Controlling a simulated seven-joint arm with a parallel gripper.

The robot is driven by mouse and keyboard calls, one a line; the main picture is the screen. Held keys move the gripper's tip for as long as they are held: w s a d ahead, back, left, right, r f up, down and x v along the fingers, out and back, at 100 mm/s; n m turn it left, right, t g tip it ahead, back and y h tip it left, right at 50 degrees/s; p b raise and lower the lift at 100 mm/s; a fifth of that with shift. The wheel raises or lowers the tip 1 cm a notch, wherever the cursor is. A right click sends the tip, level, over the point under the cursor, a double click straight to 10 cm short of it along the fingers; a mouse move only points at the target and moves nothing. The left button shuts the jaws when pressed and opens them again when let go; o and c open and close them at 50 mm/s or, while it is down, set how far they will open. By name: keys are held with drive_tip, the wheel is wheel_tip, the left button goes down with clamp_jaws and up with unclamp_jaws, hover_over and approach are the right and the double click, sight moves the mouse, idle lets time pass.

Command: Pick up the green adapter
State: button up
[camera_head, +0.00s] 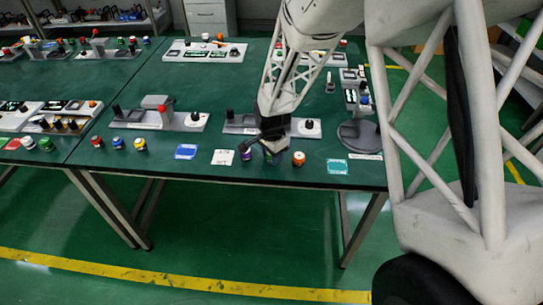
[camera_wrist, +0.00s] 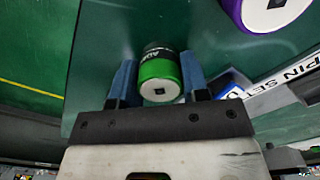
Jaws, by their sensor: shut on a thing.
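The green adapter (camera_wrist: 160,70) is a short cylinder with a black band with lettering and a pale end face with a small dark square. In the wrist view my gripper (camera_wrist: 158,62) has its two blue fingers on either side of it, shut on it. In the head view my gripper (camera_head: 264,152) is low at the front edge of the green table, between a purple adapter (camera_head: 245,155) and an orange one (camera_head: 298,159). There the green adapter is mostly hidden by the gripper. I cannot tell whether it touches the table.
The purple adapter also shows in the wrist view (camera_wrist: 272,12), close on the right. A grey fixture (camera_head: 240,123) stands just behind my gripper. Other fixtures fill the table's back.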

drive_tip(key=shift+r, duration=0.15)
drive_tip(key=shift+r, duration=0.8)
drive_tip(key=shift+s+r, duration=0.15)
drive_tip(key=shift+r, duration=0.8)
drive_tip(key=s+d, duration=0.2)
drive_tip(key=s, duration=0.5)
drive_tip(key=s+d+r, duration=0.1)
drive_tip(key=s+d, duration=0.2)
drive_tip(key=s, duration=0.4)
drive_tip(key=shift+s+d, duration=0.35)
drive_tip(key=shift+r, duration=0.1)
drive_tip(key=w+a+r, duration=0.1)
drive_tip(key=w+a, duration=0.4)
drive_tip(key=w, duration=0.6)
drive_tip(key=w+a+r, duration=0.1)
drive_tip(key=w+a, duration=0.4)
drive_tip(key=w, duration=0.6)
drive_tip(key=w+a+r, duration=0.1)
drive_tip(key=w+a, duration=0.4)
drive_tip(key=w, duration=0.6)
drive_tip(key=shift+w+a+r, duration=0.35)
drive_tip(key=shift+w, duration=0.05)
drive_tip(key=shift+f, duration=0.2)
